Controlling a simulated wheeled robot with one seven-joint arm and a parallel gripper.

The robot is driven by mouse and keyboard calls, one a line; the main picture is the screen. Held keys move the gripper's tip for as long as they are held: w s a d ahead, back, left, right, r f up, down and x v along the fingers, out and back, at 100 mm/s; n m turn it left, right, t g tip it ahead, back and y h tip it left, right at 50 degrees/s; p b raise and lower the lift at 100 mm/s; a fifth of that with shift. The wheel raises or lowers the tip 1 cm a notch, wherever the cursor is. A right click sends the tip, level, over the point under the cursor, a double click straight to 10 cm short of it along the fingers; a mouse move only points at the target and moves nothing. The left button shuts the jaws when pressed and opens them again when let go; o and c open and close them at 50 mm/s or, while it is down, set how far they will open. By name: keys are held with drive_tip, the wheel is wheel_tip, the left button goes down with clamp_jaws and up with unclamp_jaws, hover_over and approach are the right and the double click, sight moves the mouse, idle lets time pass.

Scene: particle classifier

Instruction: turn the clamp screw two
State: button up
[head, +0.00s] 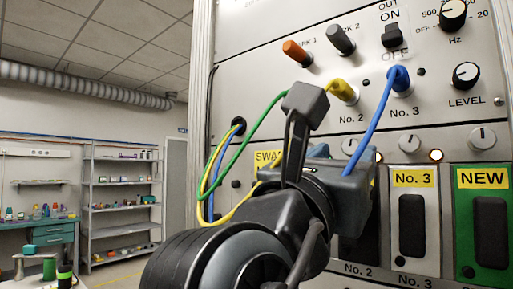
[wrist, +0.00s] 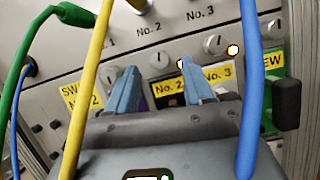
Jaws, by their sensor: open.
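Clamp screw two is a round silver slotted knob (wrist: 160,58) on the grey panel, above the yellow "No. 2" label (wrist: 169,87). In the head view the same knob (head: 350,146) is partly hidden by my gripper. My gripper (wrist: 158,67) is open, with its two blue-grey fingers pointing at the panel. In the wrist view the knob lies between the fingertips, with a gap on each side. I cannot tell whether the tips reach around it or stop short. In the head view my wrist hides most of the module below the knob.
Yellow (wrist: 91,85), green (wrist: 35,52) and blue (wrist: 250,85) cables hang close around my gripper. Neighbouring clamp screw three (head: 409,144) sits to the right, above the "No. 3" module (head: 412,222). The green "NEW" module (head: 483,262) is farther right. Lit lamps (head: 436,155) sit near the knobs.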

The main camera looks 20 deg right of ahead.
sight(352, 147)
drive_tip(key=shift+x, duration=1.05)
clamp_jaws()
